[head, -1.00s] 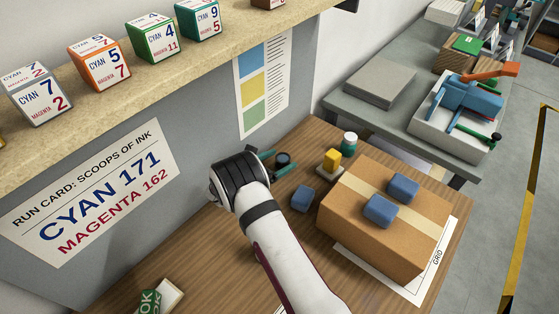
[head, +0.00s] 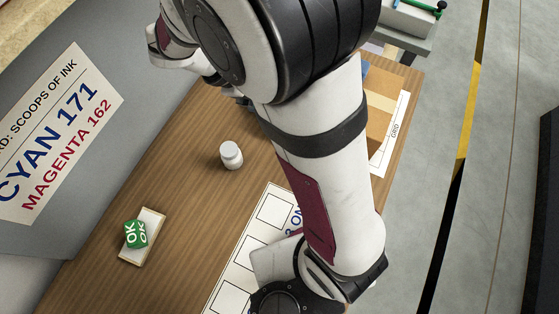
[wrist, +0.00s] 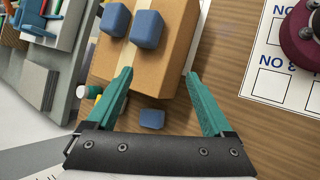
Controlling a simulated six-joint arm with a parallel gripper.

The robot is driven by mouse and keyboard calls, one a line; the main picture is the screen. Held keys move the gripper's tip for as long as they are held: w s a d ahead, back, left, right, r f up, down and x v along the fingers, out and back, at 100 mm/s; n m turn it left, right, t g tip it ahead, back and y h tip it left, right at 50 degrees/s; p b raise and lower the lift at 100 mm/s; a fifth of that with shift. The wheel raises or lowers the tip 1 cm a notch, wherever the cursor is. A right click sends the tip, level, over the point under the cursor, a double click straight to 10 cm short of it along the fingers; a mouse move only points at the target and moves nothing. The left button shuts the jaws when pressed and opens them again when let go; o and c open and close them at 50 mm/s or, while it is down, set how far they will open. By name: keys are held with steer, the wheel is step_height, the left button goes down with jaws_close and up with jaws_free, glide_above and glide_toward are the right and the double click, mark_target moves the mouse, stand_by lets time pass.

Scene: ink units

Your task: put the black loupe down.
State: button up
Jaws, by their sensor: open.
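My gripper (wrist: 158,73) shows in the wrist view with its two teal fingers spread apart and nothing held between them. Beyond the fingers are a cardboard box (wrist: 120,62) and a blue block (wrist: 152,119) on the wooden table. I cannot make out the black loupe in either current view. In the head view my own arm covers much of the table, and a small dark shape by the wrist is too hidden to identify.
Two more blue blocks (wrist: 147,29) sit on the box. A white jar (head: 231,155) stands on the table (head: 190,185). A printed sheet (head: 238,283) lies near my arm. A grey bench (wrist: 62,95) adjoins the table.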

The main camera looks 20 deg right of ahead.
steer(key=s+a+r+m+y, duration=0.1)
steer(key=s+a+m+y, duration=0.2)
steer(key=s+m+y, duration=0.2)
steer(key=s+a+r+m+y, duration=0.2)
steer(key=s+m+y, duration=0.3)
steer(key=s+m, duration=0.5)
steer(key=s+a, duration=0.1)
steer(key=s, duration=0.3)
steer(key=shift+m, duration=0.3)
steer(key=shift+a, duration=0.1)
